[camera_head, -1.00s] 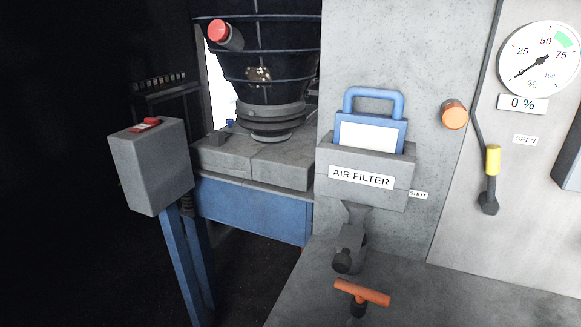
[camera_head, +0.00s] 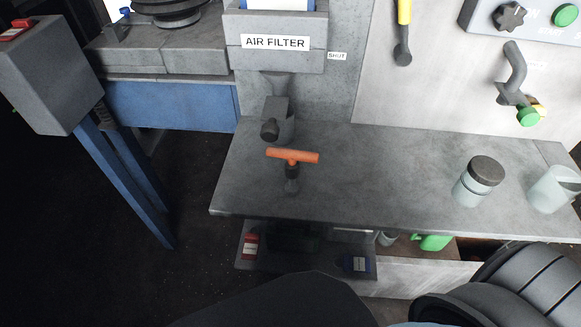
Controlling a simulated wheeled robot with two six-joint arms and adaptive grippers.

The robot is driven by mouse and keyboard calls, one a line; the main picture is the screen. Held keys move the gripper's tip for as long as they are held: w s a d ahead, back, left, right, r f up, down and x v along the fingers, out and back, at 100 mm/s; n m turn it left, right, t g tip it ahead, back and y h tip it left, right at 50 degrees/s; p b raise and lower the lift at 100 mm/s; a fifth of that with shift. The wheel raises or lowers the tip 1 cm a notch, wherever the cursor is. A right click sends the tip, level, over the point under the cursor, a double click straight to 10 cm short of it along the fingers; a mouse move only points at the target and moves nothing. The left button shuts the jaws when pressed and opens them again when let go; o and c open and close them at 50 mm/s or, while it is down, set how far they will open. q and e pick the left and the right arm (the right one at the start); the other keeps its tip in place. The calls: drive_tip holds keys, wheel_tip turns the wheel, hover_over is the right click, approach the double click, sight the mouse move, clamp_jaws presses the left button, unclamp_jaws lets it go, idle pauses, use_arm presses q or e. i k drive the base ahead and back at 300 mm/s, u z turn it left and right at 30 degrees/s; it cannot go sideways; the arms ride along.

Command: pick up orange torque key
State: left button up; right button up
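The orange torque key (camera_head: 292,156) has an orange T-shaped crossbar on a dark shaft. It stands upright on the grey worktop (camera_head: 350,197), left of the middle, in front of the air filter housing. Neither of my grippers is in the head view. A dark rounded shape and a black ribbed part show along the bottom edge, below the worktop.
The air filter box (camera_head: 275,42) and a dark spout (camera_head: 277,120) are just behind the key. A lidded jar (camera_head: 478,181) and a clear cup (camera_head: 553,188) stand at the right. The worktop between key and jar is clear.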

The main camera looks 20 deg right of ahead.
sight(292, 156)
drive_tip(key=z, duration=0.75)
drive_tip(key=k, duration=1.05)
drive_tip(key=u, duration=0.95)
drive_tip(key=i, duration=0.5)
drive_tip(key=u, duration=0.05)
